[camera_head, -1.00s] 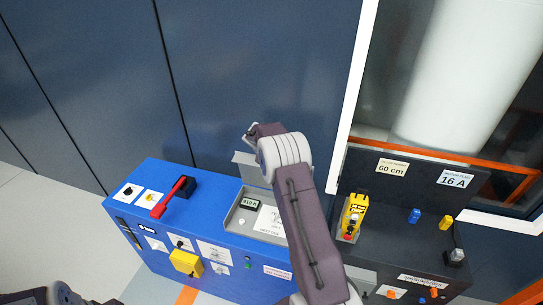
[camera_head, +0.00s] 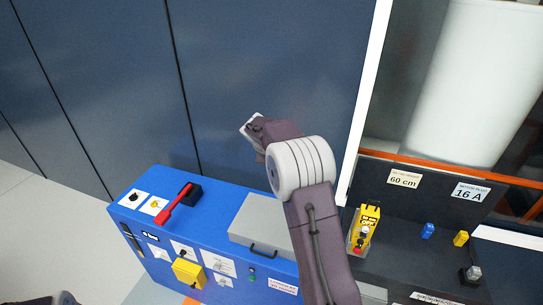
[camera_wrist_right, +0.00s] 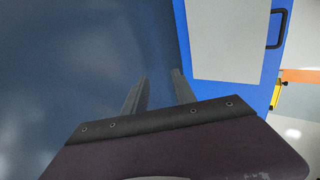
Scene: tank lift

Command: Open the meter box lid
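The meter box lid (camera_head: 262,222) is a flat grey panel with a dark handle (camera_head: 263,250) on its front edge. It lies shut on top of the blue cabinet (camera_head: 215,195), and my right arm covers its right side. The lid also shows in the right wrist view (camera_wrist_right: 230,40), with its handle at the upper right. My right gripper (camera_head: 252,126) is beyond the back of the cabinet, apart from the lid. Its two fingers (camera_wrist_right: 160,76) stand apart with nothing between them. My left gripper is out of view; only a bit of my left arm shows at the bottom left.
A red lever (camera_head: 174,205) and a yellow block (camera_head: 188,271) are on the blue cabinet. A dark console (camera_head: 400,235) with a yellow device (camera_head: 362,230) stands to the right. A dark panelled wall (camera_head: 90,90) is close behind the cabinet.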

